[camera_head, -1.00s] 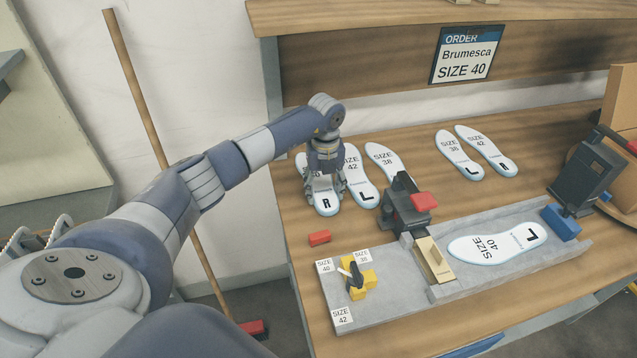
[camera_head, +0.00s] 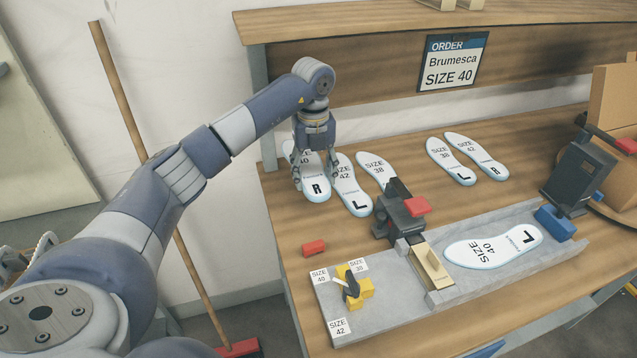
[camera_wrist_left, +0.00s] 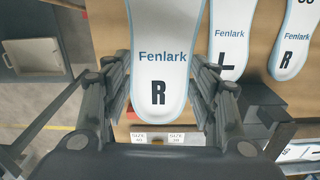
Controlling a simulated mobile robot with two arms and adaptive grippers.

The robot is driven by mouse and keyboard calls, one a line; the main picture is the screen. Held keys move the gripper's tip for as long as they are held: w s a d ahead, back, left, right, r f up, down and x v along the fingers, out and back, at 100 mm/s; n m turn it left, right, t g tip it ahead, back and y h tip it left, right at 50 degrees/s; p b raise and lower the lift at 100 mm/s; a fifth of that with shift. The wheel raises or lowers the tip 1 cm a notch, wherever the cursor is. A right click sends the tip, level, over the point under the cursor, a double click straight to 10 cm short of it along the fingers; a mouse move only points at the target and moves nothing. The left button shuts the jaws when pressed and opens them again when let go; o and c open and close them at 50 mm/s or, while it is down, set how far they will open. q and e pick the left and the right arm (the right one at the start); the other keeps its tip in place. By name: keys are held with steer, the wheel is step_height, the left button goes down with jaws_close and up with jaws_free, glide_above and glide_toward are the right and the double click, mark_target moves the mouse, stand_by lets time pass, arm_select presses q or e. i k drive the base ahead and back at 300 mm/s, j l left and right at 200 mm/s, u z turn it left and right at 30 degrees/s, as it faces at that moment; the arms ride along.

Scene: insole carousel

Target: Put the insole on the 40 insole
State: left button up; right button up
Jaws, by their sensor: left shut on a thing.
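My left gripper (camera_head: 316,180) is shut on a white insole (camera_head: 315,190) marked 40 and R, gripping it across its width. The insole appears slightly raised above the bench and partly overlaps its neighbour in the picture. In the left wrist view the held insole (camera_wrist_left: 160,65) shows "Fenlark" and R between the two fingers. Another size 40 insole (camera_head: 510,240), marked L, lies flat in the grey fixture (camera_head: 375,318) at the right. An order sign (camera_head: 453,62) reads Brumesca SIZE 40. My right gripper is not in view.
A size 42 L insole (camera_head: 350,190) and a size 38 insole (camera_head: 375,165) lie beside the held one. Two more insoles (camera_head: 450,160) lie farther back right.

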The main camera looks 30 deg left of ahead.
mark_target(496, 248)
steer(key=k, duration=0.9)
